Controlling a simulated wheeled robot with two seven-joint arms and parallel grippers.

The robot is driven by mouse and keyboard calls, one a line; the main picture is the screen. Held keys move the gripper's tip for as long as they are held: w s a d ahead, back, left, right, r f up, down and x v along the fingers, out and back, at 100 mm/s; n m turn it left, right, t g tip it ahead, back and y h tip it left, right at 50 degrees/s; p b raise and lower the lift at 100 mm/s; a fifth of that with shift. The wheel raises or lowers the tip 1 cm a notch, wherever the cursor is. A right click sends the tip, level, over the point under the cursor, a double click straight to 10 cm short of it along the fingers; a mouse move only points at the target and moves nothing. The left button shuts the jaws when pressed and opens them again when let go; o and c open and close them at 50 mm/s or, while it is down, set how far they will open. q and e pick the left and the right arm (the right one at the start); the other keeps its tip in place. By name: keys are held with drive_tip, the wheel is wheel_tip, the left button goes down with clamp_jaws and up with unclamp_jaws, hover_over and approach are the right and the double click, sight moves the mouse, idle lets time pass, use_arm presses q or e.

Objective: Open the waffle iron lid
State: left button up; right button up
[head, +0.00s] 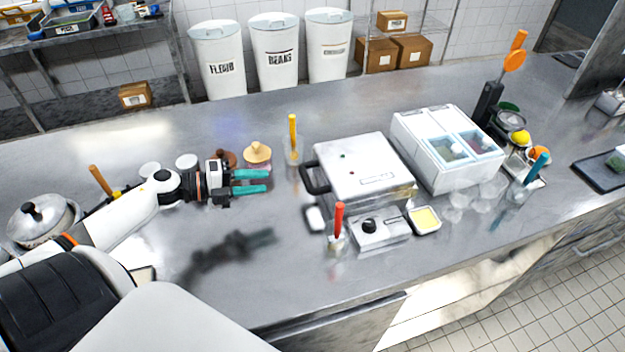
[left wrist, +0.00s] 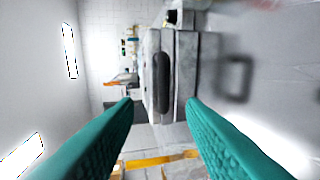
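The waffle iron (head: 362,172) stands on the steel counter with its white lid down. Its dark handle (head: 313,178) sticks out on the left side, facing my left gripper. My left gripper (head: 268,181) is open and empty, above the counter to the left of the handle, with a clear gap between them. In the left wrist view the waffle iron (left wrist: 182,75) appears sideways, and its handle (left wrist: 162,82) lies beyond and between the two teal fingers. My right gripper is not in view.
A glass with an orange-handled tool (head: 292,140) stands behind the handle. A glass with a red-handled tool (head: 338,228) and a small yellow-filled dish (head: 426,219) are in front. A white topping box (head: 445,150) stands to the right. The counter's front left is clear.

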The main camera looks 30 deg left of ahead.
sight(306, 175)
use_arm(q)
drive_tip(key=p+x, duration=0.1)
drive_tip(key=x, duration=0.4)
drive_tip(key=p+x, duration=0.1)
drive_tip(key=x, duration=0.5)
drive_tip(key=shift+w+a+f, duration=0.1)
drive_tip(key=shift+w+f, duration=0.15)
drive_tip(key=shift+w+d+f+p, duration=0.25)
drive_tip(key=shift+w+d+p, duration=0.15)
drive_tip(key=shift+d, duration=0.1)
drive_tip(key=shift+c, duration=0.4)
clamp_jaws()
